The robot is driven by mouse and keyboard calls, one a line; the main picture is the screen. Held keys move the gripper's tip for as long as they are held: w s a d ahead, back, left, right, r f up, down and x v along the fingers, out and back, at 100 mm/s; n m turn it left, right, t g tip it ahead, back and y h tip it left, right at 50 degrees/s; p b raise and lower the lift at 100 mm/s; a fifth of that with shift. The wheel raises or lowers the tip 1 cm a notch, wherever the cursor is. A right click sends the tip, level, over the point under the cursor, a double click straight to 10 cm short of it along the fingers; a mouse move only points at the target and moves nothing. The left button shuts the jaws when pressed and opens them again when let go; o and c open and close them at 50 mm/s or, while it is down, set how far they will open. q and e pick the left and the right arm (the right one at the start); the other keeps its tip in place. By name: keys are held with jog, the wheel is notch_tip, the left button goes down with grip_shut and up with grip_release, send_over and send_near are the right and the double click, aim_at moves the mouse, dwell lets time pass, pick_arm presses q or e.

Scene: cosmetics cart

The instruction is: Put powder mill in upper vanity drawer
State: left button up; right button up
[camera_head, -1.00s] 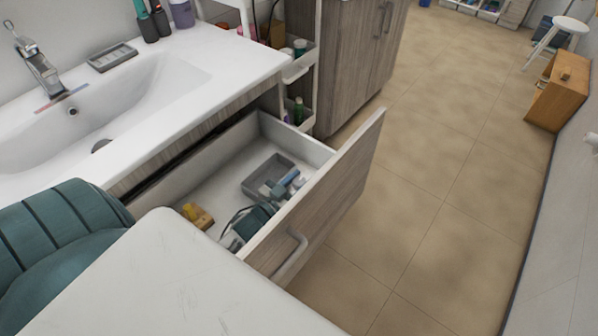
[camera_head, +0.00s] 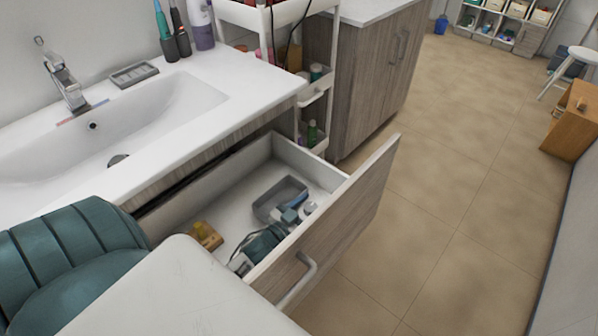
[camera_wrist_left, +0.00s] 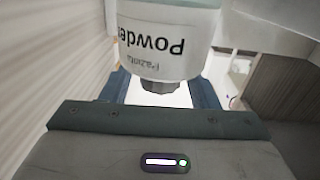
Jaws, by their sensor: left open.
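The open vanity drawer (camera_head: 345,215) is pulled out below the sink top. My left gripper (camera_head: 299,208), with a dark body and blue fingers, reaches low into it near the front panel. The powder mill (camera_head: 311,208) is a small pale shape at the fingertips. In the left wrist view the powder mill (camera_wrist_left: 168,45) is a white container with an upside-down "Powder" label, just ahead of the open fingers. I cannot tell whether they touch it or whether it rests on the drawer floor. My right gripper is not in view.
A grey tray (camera_head: 279,192) lies in the drawer by my gripper, and a yellow-brown item (camera_head: 205,236) lies to the left. A white cart (camera_head: 314,90) stands behind the drawer.

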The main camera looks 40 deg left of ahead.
aim_at(306, 212)
pick_arm(q)
jog(key=shift+s, duration=0.45)
jog(key=shift+s+a+f+b, duration=0.15)
jog(key=shift+s+b, duration=0.2)
jog(key=shift+s, duration=0.75)
jog(key=s+a+p, duration=0.1)
jog(key=s, duration=0.8)
jog(key=shift+p, duration=0.4)
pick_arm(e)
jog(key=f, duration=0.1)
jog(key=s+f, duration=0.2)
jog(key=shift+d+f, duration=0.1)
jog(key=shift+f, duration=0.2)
pick_arm(q)
jog(key=shift+w, duration=0.1)
